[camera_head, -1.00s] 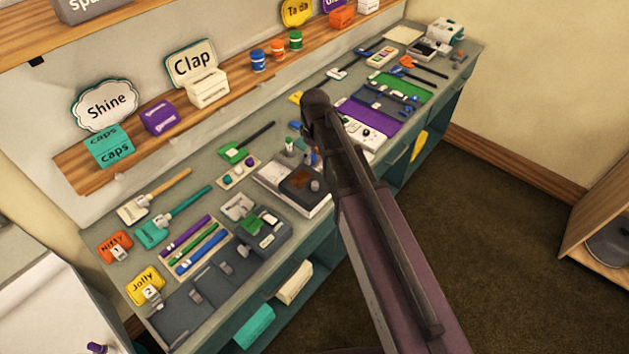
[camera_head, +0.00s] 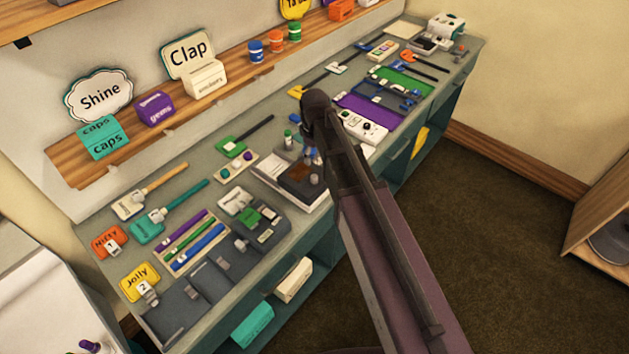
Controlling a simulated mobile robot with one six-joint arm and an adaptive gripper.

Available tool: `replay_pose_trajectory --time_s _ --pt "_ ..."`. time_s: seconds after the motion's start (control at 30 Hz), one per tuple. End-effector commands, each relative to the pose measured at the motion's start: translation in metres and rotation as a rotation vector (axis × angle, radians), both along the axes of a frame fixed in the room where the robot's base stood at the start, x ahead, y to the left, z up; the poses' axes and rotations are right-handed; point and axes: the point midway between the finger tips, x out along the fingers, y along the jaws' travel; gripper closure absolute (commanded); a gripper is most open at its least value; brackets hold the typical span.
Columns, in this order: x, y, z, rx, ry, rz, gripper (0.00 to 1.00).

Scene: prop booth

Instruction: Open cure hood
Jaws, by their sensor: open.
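I cannot tell for sure which thing is the cure hood. A white and dark boxy device (camera_head: 447,27) stands at the far right end of the workbench (camera_head: 210,172); it is small in view and its lid cannot be made out. A white and grey unit with a brown plate (camera_head: 303,174) sits mid-bench, partly hidden by my arm. My dark arm reaches up from the lower right over the bench's front edge. My gripper cannot be made out; it seems hidden behind the arm.
Brushes, pens, labelled cards, a purple mat (camera_head: 366,113) and a green mat (camera_head: 407,82) crowd the bench. A wooden shelf (camera_head: 228,87) with signs and boxes runs behind. Brown carpet (camera_head: 510,240) is free on the right, before a wooden cabinet (camera_head: 600,215).

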Motion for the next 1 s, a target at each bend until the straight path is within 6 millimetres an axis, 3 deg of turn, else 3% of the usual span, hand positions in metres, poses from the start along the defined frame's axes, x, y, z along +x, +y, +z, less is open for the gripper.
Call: replay_pose_trajectory --time_s 1.0 --pt "0.000 0.001 -0.082 0.001 0.001 0.001 0.29"
